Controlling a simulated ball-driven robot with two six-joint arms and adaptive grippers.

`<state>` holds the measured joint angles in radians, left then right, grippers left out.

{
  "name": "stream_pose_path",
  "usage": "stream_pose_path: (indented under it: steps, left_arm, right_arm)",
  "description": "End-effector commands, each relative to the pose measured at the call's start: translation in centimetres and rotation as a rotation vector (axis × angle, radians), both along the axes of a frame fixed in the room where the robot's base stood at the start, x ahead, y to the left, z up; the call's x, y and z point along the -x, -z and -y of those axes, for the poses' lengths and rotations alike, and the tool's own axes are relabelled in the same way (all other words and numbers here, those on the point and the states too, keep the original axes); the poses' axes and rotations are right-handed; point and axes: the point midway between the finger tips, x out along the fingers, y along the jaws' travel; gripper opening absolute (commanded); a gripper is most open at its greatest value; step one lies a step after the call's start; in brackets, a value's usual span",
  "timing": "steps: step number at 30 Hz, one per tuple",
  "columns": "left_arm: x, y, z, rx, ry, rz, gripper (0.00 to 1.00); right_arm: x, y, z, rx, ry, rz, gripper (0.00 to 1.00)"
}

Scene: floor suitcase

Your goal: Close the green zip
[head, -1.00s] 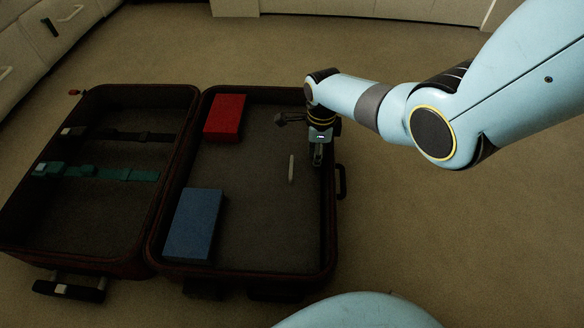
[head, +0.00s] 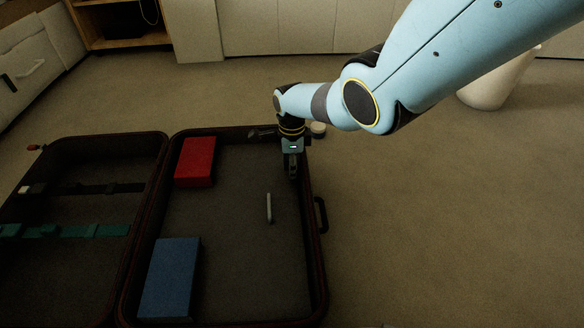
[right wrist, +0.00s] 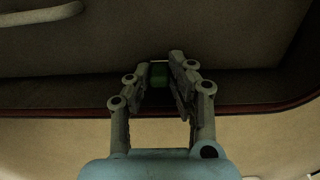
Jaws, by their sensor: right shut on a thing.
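An open suitcase (head: 161,225) lies on the floor in the head view, its two halves side by side. My right gripper (head: 292,172) points down at the inner right wall of the right half, near the far right corner. In the right wrist view my right gripper (right wrist: 162,80) is shut on a small green piece, the green zip (right wrist: 159,75), just by the dark red suitcase rim (right wrist: 255,108). The zip cannot be made out in the head view. My left gripper is not in view.
The right half holds a red box (head: 195,161), a blue box (head: 169,278) and a thin pale bar (head: 269,208). A green strap (head: 105,230) and a black strap (head: 100,188) cross the left half. A handle (head: 321,215) sticks out on the right. Open carpet lies right.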

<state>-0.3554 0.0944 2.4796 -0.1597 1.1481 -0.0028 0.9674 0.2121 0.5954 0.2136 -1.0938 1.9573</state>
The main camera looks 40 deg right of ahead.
Motion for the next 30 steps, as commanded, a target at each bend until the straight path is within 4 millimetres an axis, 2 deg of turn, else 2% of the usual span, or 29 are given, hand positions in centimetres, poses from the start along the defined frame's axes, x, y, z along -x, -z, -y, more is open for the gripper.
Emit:
stream_pose_path:
  steps: [1,2,6,15,20,24,30]
  left_arm:
    - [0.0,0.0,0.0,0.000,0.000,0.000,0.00]
    - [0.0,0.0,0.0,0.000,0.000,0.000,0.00]
    - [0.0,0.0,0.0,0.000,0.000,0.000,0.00]
    - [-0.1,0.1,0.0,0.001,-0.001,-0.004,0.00]
    - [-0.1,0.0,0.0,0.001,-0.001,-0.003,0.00]
    - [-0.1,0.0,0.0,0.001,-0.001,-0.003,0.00]
    - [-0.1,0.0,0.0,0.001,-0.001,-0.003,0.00]
  right_arm:
    - [-0.5,-0.3,0.2,0.005,0.000,0.013,0.00]
    - [-0.5,-0.3,0.2,0.005,0.000,0.013,0.23]
    - [-0.5,-0.3,0.2,0.004,0.000,0.012,0.42]
    - [-0.3,-0.2,0.1,0.002,0.000,0.007,0.42]
    - [-0.3,-1.1,0.2,0.003,0.000,0.008,0.42]
    - [-0.2,-2.7,0.1,0.004,-0.001,0.009,0.42]
    - [-0.3,-6.7,0.2,0.004,-0.001,0.011,0.42]
